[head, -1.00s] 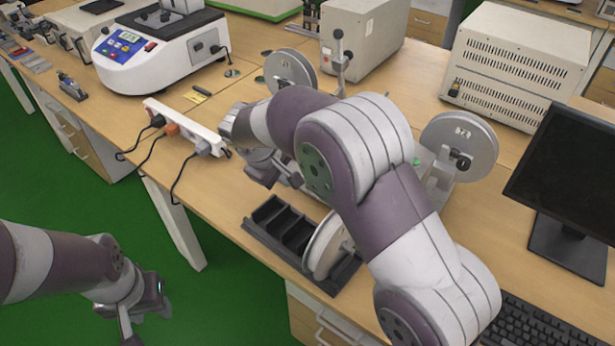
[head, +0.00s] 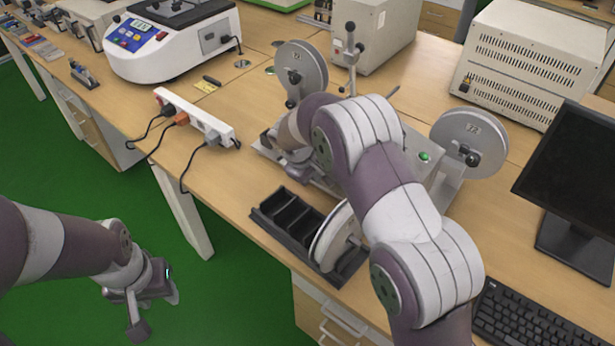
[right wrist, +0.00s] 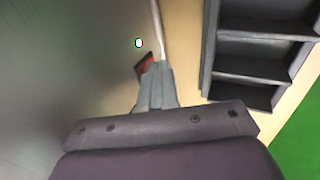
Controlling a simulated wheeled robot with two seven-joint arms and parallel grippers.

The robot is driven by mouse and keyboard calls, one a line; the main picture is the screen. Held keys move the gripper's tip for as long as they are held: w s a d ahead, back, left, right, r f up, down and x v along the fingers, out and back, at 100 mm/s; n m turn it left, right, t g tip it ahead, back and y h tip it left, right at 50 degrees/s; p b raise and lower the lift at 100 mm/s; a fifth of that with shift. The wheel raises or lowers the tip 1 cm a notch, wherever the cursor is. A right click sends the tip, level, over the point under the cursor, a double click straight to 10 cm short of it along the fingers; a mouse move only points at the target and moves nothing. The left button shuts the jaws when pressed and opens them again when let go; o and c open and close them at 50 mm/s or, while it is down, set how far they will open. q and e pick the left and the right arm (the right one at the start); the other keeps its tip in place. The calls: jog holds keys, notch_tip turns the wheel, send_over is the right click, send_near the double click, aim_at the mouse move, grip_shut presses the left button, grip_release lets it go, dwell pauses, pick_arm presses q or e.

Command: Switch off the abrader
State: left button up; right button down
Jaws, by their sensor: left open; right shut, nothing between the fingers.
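The abrader appears to be the grey machine on the bench with two upright discs (head: 301,68) (head: 470,140) and a green button (head: 424,156) on its body. In the right wrist view, a small red switch in a dark frame (right wrist: 146,66) sits on its grey face, near a small bright green-rimmed light (right wrist: 139,43). My right gripper (right wrist: 155,72) is shut and empty, its fingertips at or just beside the switch; I cannot tell whether they touch. In the head view that gripper is mostly hidden by my arm. My left gripper (head: 156,308) is open and empty above the green floor.
A black rack (head: 285,215) holding a loose disc (head: 333,237) stands in front of the machine. A power strip (head: 195,115) with plugs lies to the left. A white device with a blue panel (head: 165,45), a monitor (head: 575,185) and a keyboard (head: 520,318) stand around it.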

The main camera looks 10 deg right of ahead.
jog(key=shift+d, duration=0.1)
jog(key=shift+w+d+r, duration=0.15)
jog(key=shift+w+d, duration=0.1)
dwell(0.3)
jog(key=shift+r+p, duration=0.15)
jog(key=shift+p, duration=0.2)
jog(key=shift+r+p, duration=0.5)
jog(key=shift+r, duration=0.15)
